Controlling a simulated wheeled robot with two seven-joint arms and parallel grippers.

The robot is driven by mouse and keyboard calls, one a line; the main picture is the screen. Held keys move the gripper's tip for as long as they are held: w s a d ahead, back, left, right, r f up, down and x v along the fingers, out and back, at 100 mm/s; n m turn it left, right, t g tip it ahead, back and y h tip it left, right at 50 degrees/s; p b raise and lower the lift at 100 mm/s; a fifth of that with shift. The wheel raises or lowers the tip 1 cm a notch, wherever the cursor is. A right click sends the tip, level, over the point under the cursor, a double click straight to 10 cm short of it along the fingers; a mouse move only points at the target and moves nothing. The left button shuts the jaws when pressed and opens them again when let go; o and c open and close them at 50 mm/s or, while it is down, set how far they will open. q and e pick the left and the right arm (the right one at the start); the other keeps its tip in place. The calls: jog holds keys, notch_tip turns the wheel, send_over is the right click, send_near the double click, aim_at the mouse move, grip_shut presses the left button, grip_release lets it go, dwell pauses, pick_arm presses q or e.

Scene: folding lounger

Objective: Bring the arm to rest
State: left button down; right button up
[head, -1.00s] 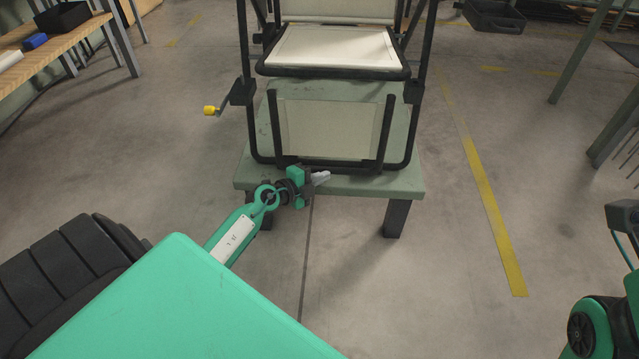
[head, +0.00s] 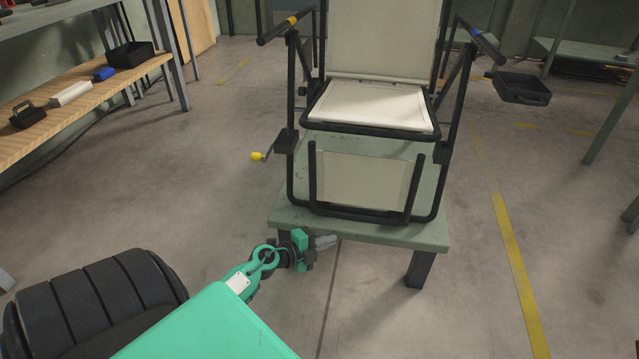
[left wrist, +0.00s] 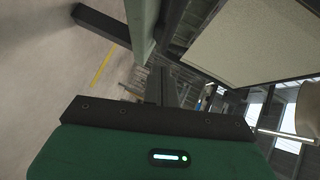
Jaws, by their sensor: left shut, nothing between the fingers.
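My left gripper (head: 325,242) is shut and empty. In the head view it is in front of the low green platform (head: 360,228), near its front edge; I cannot tell whether it touches. The folding lounger (head: 368,110) stands on that platform, with a black tube frame, cream panels and a raised back. In the left wrist view a cream panel of the lounger (left wrist: 245,45) shows at the upper right, tilted by the camera. My right gripper is not in view.
A yellow-tipped lever (head: 258,156) sticks out on the lounger's left. A wooden shelf (head: 85,97) with a black bin, a blue item and a white item stands at the left. A black tray (head: 522,88) is at the right. The floor between is clear.

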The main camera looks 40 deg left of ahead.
pick_arm(q)
jog(key=shift+v, duration=1.25)
jog(key=shift+f, duration=0.15)
